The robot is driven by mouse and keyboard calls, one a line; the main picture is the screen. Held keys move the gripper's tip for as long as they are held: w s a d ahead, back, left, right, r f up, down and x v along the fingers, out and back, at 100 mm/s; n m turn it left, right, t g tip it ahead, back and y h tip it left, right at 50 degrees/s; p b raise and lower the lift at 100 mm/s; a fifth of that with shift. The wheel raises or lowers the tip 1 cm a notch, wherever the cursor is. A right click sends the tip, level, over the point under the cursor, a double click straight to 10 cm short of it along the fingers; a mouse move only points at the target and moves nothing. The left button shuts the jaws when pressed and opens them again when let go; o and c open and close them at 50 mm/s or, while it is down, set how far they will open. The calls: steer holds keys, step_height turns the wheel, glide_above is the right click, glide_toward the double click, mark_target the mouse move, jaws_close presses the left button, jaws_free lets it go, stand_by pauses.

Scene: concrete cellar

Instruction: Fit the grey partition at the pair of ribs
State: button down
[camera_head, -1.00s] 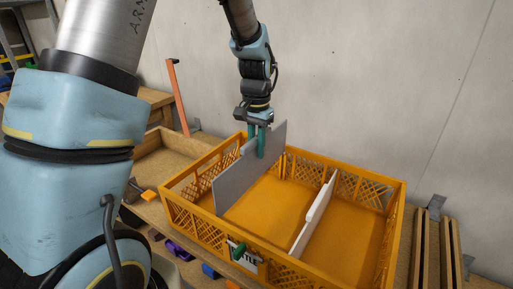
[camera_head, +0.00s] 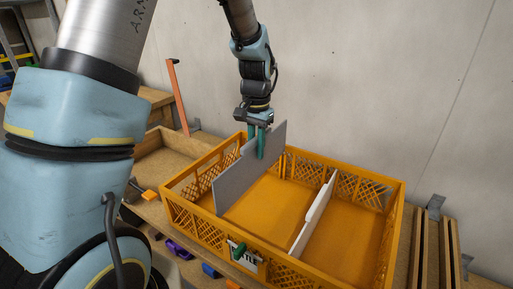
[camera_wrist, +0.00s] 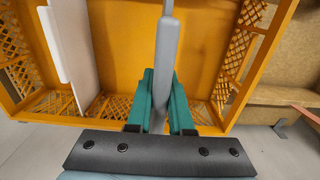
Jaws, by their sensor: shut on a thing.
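My gripper (camera_head: 257,143) is shut on the grey partition (camera_head: 238,178) at its top edge. The partition is upright across the left part of the yellow crate (camera_head: 335,268), its lower part inside the crate walls. In the wrist view the teal fingers (camera_wrist: 161,103) clasp the grey partition (camera_wrist: 167,50), seen nearly edge-on. A white partition (camera_head: 314,215) stands across the crate to the right; it also shows at the left of the wrist view (camera_wrist: 69,42). The ribs are too small to make out, and whether the partition's bottom touches the floor I cannot tell.
A wooden tray (camera_head: 166,160) lies left of the crate. Wooden slats (camera_head: 431,250) lie to its right, and a concrete wall (camera_head: 380,80) stands behind. An orange upright (camera_head: 178,95) rises at back left. A green clip and card (camera_head: 243,254) sit on the crate's front.

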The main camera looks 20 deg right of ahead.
steer(key=shift+f+b, duration=2.8)
steer(key=shift+f, duration=1.85)
steer(key=c, duration=0.7)
jaws_free()
steer(key=shift+c, duration=0.2)
step_height(320, 180, up, 10)
steer(key=shift+r+b, duration=0.2)
steer(key=shift+b, duration=0.65)
step_height(320, 180, up, 6)
steer(key=f+p, duration=0.1)
steer(key=p, duration=0.4)
glide_above(256, 179)
steer(key=shift+w+d+r, duration=0.2)
steer(key=shift+w+r, duration=0.05)
steer(key=shift+w, duration=0.1)
steer(key=shift+b, duration=0.3)
